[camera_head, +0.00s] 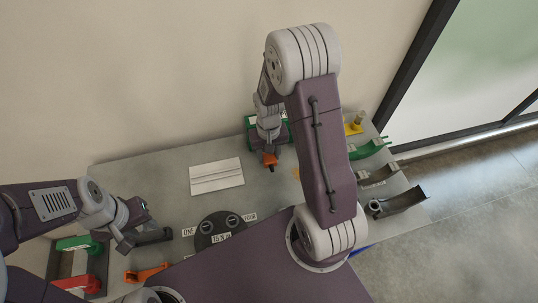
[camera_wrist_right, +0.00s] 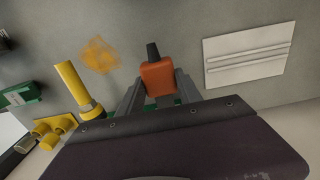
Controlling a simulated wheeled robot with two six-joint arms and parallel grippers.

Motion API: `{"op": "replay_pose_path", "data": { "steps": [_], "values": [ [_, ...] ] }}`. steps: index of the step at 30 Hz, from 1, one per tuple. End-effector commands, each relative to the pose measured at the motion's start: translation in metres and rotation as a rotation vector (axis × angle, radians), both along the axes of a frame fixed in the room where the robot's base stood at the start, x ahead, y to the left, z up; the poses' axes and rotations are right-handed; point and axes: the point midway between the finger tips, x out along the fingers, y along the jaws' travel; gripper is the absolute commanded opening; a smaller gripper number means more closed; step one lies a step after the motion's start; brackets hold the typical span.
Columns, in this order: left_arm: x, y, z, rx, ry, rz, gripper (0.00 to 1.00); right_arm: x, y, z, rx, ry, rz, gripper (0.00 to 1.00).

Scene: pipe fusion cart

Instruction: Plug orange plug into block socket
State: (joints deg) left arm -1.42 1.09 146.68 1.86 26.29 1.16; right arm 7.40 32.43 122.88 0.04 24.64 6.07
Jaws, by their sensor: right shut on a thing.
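The orange plug (camera_head: 270,159) hangs from my right gripper (camera_head: 268,151) over the back middle of the grey table (camera_head: 290,203). In the right wrist view, the orange plug (camera_wrist_right: 158,78) sits between the two fingers of my right gripper (camera_wrist_right: 160,88), which is shut on it. The plug's dark tip points away from the gripper. My left gripper (camera_head: 143,238) is low over the table's left side; its jaw gap is not clear. I cannot identify the block socket for certain in either view.
A white grooved plate (camera_head: 217,176) lies left of the plug. A dark round piece with labels (camera_head: 214,232) is in front. Green (camera_head: 370,149) and dark curved pieces (camera_head: 402,201) line the right edge. A yellow pipe fitting (camera_wrist_right: 75,85) stands left in the wrist view.

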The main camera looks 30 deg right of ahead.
Motion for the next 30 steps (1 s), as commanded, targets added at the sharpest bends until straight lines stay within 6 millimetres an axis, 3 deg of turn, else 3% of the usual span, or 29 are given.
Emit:
{"op": "replay_pose_path", "data": {
  "steps": [30],
  "values": [
    [0.000,0.000,0.006,0.000,0.000,0.000,0.36,0.025,-0.006,0.000,0.000,0.001,0.000,0.00]
  ]
}}
